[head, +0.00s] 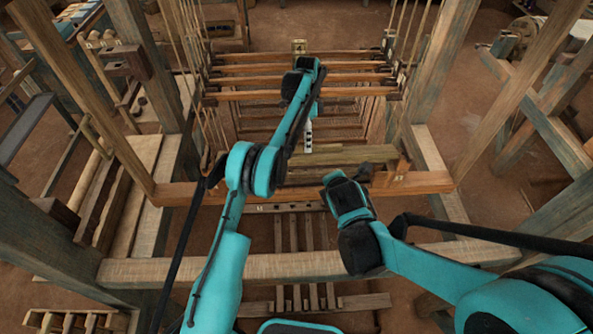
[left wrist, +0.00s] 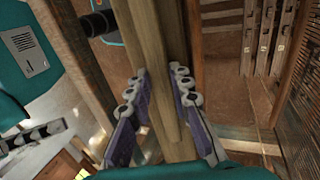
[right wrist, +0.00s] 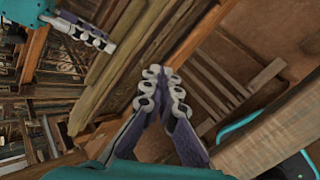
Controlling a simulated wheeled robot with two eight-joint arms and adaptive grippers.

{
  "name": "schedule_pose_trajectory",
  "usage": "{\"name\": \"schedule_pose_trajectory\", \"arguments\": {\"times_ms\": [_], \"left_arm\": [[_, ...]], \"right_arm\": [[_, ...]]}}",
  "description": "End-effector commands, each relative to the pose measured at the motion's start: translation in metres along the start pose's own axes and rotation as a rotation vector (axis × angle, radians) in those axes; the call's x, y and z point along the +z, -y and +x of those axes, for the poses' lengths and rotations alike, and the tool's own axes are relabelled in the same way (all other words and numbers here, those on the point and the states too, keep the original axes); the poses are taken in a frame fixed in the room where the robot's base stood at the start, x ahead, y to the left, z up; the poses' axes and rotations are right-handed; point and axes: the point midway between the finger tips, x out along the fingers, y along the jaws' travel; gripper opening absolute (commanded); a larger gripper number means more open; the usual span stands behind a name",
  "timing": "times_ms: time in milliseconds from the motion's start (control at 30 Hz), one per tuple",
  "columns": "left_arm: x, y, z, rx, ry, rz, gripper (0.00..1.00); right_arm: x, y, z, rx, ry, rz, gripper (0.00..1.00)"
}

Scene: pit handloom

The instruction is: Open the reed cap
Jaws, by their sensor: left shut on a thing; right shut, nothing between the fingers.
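The reed cap (head: 355,154) is a long greenish-brown wooden bar lying across the loom. In the head view, my left gripper (head: 308,132) reaches down to it from behind my arm. In the left wrist view, the bar (left wrist: 155,50) runs between the two fingers of my left gripper (left wrist: 163,95), which is shut on it. My right gripper (right wrist: 162,82) is shut and empty in the right wrist view, in front of the wooden bars and apart from my left gripper (right wrist: 85,32). In the head view, my right arm's wrist hides its fingers.
An orange-brown beam (head: 415,182) crosses in front of the reed cap. A thick front rail (head: 210,268) lies nearer to me. Several heddle bars (head: 345,78) hang behind. Posts stand on both sides. Wooden treadles (head: 308,232) lie below.

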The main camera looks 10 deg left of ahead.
Motion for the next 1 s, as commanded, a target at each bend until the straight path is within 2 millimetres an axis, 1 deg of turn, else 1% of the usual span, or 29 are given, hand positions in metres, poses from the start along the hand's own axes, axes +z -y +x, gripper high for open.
{"name": "schedule_pose_trajectory", "arguments": {"times_ms": [33, 200, 300, 400, 533, 633, 733, 867, 1000], "left_arm": [[0.0, 0.0, 0.0, 0.0, 0.0, 0.0, 0.0], [0.0, 0.0, 0.0, 0.0, 0.0, 0.0, 0.0], [0.0, 0.0, 0.0, 0.0, 0.0, 0.0, 0.0], [0.0, 0.0, 0.0, 0.0, 0.0, 0.0, 0.0], [0.0, 0.0, 0.0, 0.0, 0.0, 0.0, 0.0], [0.001, 0.0, 0.0, 0.0, 0.0, 0.0, 0.0], [0.001, 0.0, 0.0, 0.0, 0.0, 0.0, 0.0], [0.001, 0.0, 0.0, 0.0, 0.0, -0.001, 0.0], [0.001, 0.0, 0.0, 0.0, 0.0, -0.001, 0.0]], "right_arm": [[-0.015, -0.006, 0.012, 0.016, -0.004, -0.13, 0.0], [-0.058, -0.016, 0.045, 0.066, 0.008, -0.584, 0.0], [-0.079, -0.018, 0.059, 0.091, 0.021, -0.797, 0.0], [-0.095, -0.018, 0.068, 0.108, 0.033, -0.953, 0.0], [-0.107, -0.018, 0.075, 0.12, 0.044, -1.069, 0.0], [-0.11, -0.018, 0.08, 0.122, 0.048, -1.101, 0.0], [-0.11, -0.019, 0.091, 0.122, 0.048, -1.104, 0.0], [-0.11, -0.022, 0.115, 0.122, 0.049, -1.102, 0.0], [-0.111, -0.026, 0.143, 0.122, 0.049, -1.1, 0.0]]}}
